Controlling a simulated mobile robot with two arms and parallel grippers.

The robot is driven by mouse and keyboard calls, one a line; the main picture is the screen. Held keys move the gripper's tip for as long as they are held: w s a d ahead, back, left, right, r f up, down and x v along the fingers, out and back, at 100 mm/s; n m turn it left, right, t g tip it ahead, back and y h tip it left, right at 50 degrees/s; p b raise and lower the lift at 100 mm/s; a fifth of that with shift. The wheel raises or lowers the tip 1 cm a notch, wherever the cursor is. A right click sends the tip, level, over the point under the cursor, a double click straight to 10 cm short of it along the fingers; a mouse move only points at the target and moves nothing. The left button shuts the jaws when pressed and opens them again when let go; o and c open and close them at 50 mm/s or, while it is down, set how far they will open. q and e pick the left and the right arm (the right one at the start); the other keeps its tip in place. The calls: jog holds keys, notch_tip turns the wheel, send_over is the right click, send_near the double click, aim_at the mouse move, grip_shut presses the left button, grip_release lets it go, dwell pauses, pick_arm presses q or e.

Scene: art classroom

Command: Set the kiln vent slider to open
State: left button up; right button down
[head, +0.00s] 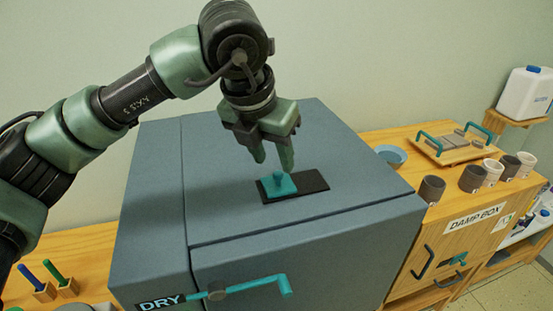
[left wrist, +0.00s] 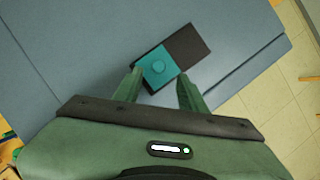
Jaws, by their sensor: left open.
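The kiln (head: 150,215) is a large blue-grey box on a wooden bench, with a "DRY" label and a teal handle at its front. On its top lies a dark vent slot (head: 313,180) with a teal slider (head: 279,187) that has a small knob, standing at the slot's left end. My left gripper (head: 273,164) is open, fingers down, just above and behind the slider in the head view. In the left wrist view the slider (left wrist: 157,67) lies just beyond and between the open fingertips (left wrist: 158,82), with bare dark slot (left wrist: 187,46) to its upper right. My right gripper is out of view.
To the right a wooden damp box (head: 470,222) carries a blue bowl (head: 391,155), several cups and a tray with teal handles (head: 455,150). A white jug (head: 525,93) stands farther right. Pens in wooden holders (head: 56,282) stand at left. The rest of the kiln top is clear.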

aim_at(278, 173)
pick_arm(q)
jog(key=p+x, duration=0.1)
jog(key=x, duration=0.3)
jog(key=shift+w+f, duration=0.1)
jog(key=shift+w, duration=0.15)
jog(key=shift+f, duration=0.1)
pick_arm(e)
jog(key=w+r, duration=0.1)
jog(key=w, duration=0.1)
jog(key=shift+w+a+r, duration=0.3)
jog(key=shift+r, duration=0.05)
pick_arm(q)
jog(key=c, duration=0.9)
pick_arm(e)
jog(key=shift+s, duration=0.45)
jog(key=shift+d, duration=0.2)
